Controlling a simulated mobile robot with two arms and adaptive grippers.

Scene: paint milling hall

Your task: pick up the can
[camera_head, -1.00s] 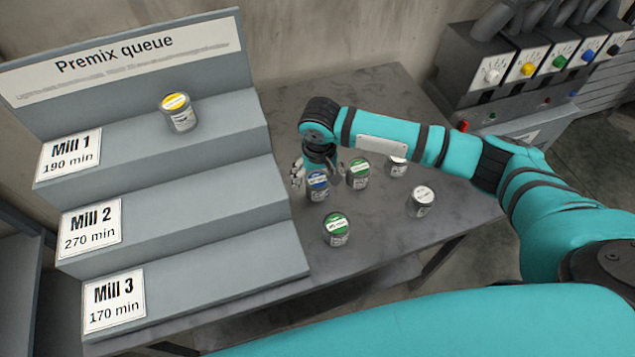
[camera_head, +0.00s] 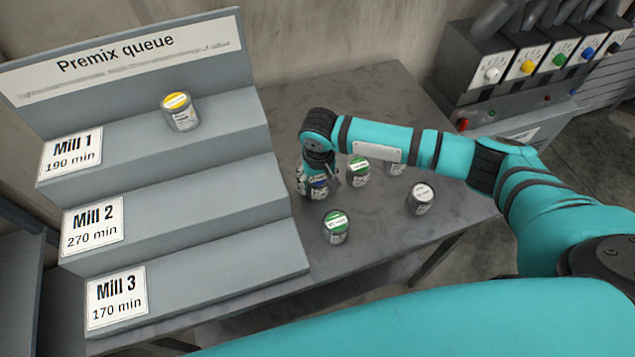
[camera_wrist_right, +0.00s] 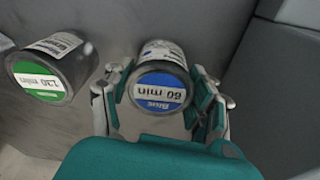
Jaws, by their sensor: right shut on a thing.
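A can with a blue lid (camera_head: 319,192) stands on the grey table, close to the stepped rack. My right gripper (camera_head: 318,184) has come down over it from above and is shut on it. In the right wrist view the blue lid (camera_wrist_right: 161,92) reads "Blue 60 min" and sits between the fingers (camera_wrist_right: 160,95), one on each side. The can appears to rest on the table still. My left gripper is not in view.
Green-lidded cans stand close by (camera_head: 359,171) and nearer the front (camera_head: 336,227). White-lidded cans stand to the right (camera_head: 420,198) and partly behind my arm (camera_head: 396,167). A yellow-lidded can (camera_head: 180,112) is on the rack's Mill 1 step. The Mill 2 (camera_head: 190,203) and Mill 3 steps are empty.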

